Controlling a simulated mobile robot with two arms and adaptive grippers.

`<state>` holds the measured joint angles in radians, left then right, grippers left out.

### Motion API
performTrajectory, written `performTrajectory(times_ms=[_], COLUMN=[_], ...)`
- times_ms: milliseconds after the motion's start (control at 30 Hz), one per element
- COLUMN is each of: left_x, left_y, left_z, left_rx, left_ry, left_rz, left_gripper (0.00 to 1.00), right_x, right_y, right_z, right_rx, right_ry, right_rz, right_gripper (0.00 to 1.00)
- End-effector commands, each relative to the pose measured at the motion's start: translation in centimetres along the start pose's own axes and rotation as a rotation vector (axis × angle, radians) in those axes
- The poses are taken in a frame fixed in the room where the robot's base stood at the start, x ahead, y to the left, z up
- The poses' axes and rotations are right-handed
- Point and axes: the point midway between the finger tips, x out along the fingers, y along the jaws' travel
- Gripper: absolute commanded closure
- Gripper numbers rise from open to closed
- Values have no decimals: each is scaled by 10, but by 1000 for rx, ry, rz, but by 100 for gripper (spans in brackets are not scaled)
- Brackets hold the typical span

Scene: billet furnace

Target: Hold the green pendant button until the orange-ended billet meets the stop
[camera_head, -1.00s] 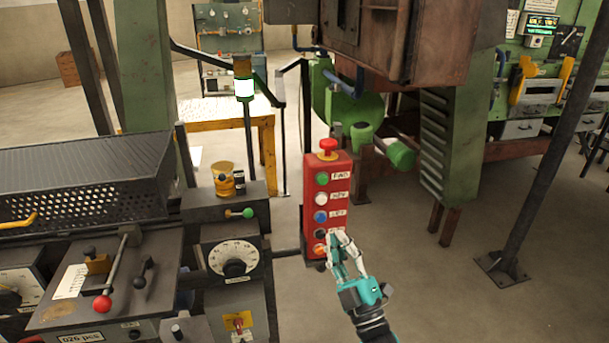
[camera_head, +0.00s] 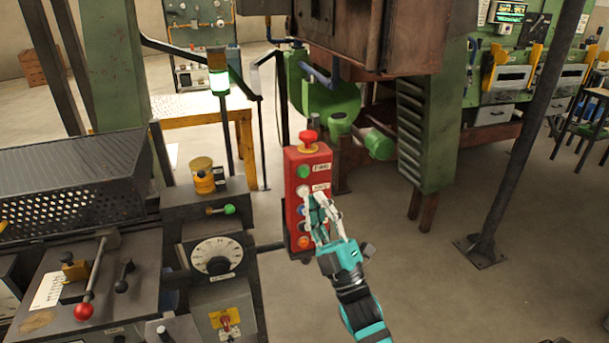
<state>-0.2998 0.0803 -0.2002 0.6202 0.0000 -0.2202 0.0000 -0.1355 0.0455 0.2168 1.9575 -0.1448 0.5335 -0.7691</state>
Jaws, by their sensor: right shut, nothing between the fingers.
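The red pendant box (camera_head: 294,163) hangs upright in the middle, with a red mushroom knob (camera_head: 308,137) on top. Its green button (camera_head: 303,172) is the uppermost of a column of buttons and is uncovered. A white button (camera_head: 302,190) is below it, and an orange button (camera_head: 304,242) is at the bottom. My right gripper (camera_head: 311,202) is shut and empty, in front of the box beside the white and blue buttons, below the green one. I cannot tell if it touches the box. My left gripper is not in view. No orange-ended billet or stop can be made out.
A control console with a dial (camera_head: 216,255) and a red-knobbed lever (camera_head: 84,311) stands at left. A lit lamp (camera_head: 219,80) stands behind it. Green and rusty machinery (camera_head: 384,35) overhangs behind the box. A dark post (camera_head: 515,165) stands right; floor between is open.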

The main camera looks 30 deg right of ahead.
Motion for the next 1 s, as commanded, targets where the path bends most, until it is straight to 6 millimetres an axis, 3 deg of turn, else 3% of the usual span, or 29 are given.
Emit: performTrajectory(times_ms=[433, 1000], left_x=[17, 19], left_y=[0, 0], left_z=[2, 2], left_rx=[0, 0], left_ry=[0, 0], left_rz=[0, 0], left_gripper=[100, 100], right_x=[39, 46], right_y=[-30, -33], right_z=[29, 33], right_rx=[-1, -1], right_ry=[1, 0], right_rz=[0, -1], right_gripper=[100, 100])
